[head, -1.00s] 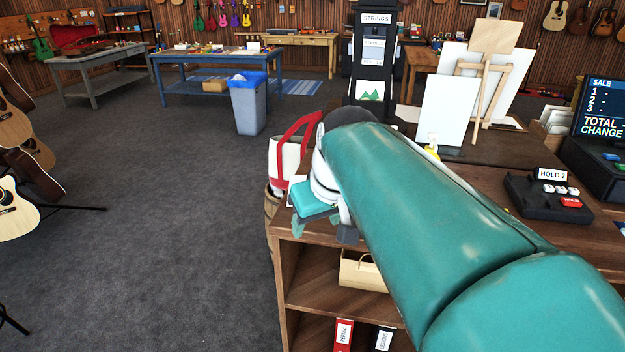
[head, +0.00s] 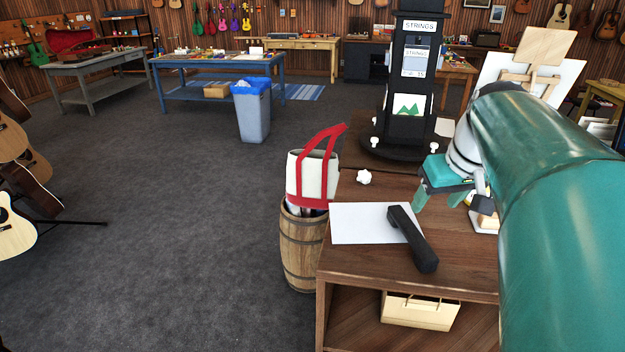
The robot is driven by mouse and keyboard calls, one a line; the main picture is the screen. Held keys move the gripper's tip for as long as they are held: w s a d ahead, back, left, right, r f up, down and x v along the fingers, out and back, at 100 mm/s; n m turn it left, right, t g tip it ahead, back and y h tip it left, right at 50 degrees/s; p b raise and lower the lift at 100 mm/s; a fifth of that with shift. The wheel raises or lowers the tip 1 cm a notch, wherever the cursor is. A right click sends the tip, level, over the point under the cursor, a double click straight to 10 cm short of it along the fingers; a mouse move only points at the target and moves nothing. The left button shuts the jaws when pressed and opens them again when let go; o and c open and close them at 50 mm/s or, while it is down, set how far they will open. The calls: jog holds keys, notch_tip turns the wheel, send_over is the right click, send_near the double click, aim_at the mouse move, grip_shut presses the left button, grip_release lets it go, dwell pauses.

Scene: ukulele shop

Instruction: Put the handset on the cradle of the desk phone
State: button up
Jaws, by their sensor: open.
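The black handset (head: 412,240) lies on the wooden counter (head: 455,268), its upper end over a white sheet (head: 358,223). My gripper (head: 440,198) is open, with teal fingers pointing down. In the picture it is above and to the right of the handset, apart from it, with nothing seen between the fingers.
A black strings display stand (head: 408,90) stands at the back of the counter. A barrel (head: 303,248) with a red-handled bag (head: 312,172) stands against its left side. The floor (head: 170,230) at left is open.

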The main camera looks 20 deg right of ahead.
aim_at(411, 228)
jog(key=x, duration=0.8)
jog(key=shift+w, duration=0.25)
jog(key=shift+f, duration=0.4)
jog(key=x, duration=0.5)
jog(key=shift+w+d+r, duration=0.1)
jog(key=shift+w, duration=0.2)
jog(key=c, duration=1.2)
jog(key=shift+c, duration=0.2)
jog(key=shift+w+r, duration=0.1)
jog(key=shift+r, duration=0.1)
